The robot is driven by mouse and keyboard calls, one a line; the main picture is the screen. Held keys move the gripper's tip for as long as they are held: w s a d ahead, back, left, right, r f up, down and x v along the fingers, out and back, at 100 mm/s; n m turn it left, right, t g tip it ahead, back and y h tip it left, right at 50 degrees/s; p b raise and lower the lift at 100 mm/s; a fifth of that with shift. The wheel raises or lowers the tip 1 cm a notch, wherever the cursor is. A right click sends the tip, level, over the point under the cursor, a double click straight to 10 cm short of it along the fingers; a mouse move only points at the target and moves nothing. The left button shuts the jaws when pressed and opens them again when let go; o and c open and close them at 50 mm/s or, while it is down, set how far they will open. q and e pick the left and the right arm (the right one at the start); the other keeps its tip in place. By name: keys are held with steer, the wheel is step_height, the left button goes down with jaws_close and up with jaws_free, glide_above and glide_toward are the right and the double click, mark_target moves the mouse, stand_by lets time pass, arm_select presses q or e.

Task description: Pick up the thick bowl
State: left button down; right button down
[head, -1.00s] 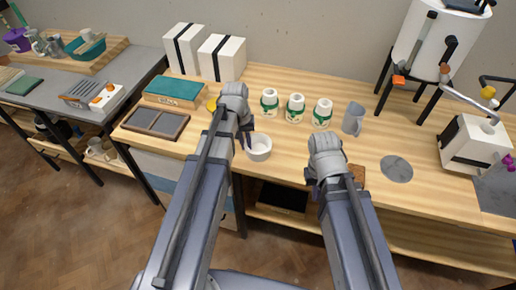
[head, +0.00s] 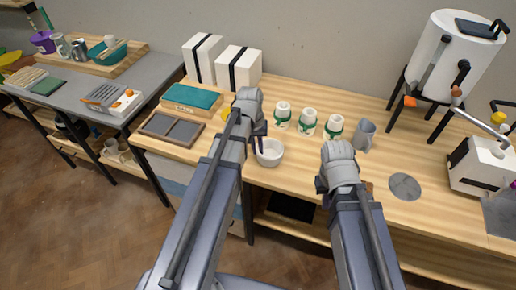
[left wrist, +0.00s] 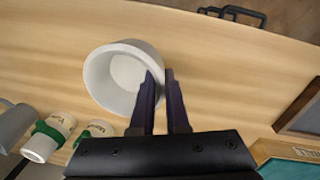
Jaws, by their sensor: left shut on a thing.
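The thick bowl (head: 270,154), white and round with a heavy wall, is upright near the front of the wooden bench. My left gripper (head: 259,143) is at its left side, shut on its wall. In the left wrist view, one finger of the left gripper (left wrist: 162,88) is inside the rim and the other outside the bowl (left wrist: 104,82). Whether the base clears the bench is hard to see. My right gripper (head: 338,182) is over the bench's front edge to the right; its fingers are hidden behind its own arm.
Several white-and-green jars (head: 307,122) and a grey mug (head: 364,136) stand behind and to the right of the bowl. A teal block (head: 192,97) and a framed grey tray (head: 174,129) lie left. A flat grey disc (head: 405,186) lies right. Bare wood surrounds the bowl.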

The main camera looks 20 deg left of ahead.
arm_select(q)
step_height(320, 180, up, 6)
steer(key=p, duration=0.5)
steer(key=shift+r, duration=0.25)
steer(key=shift+d, duration=0.15)
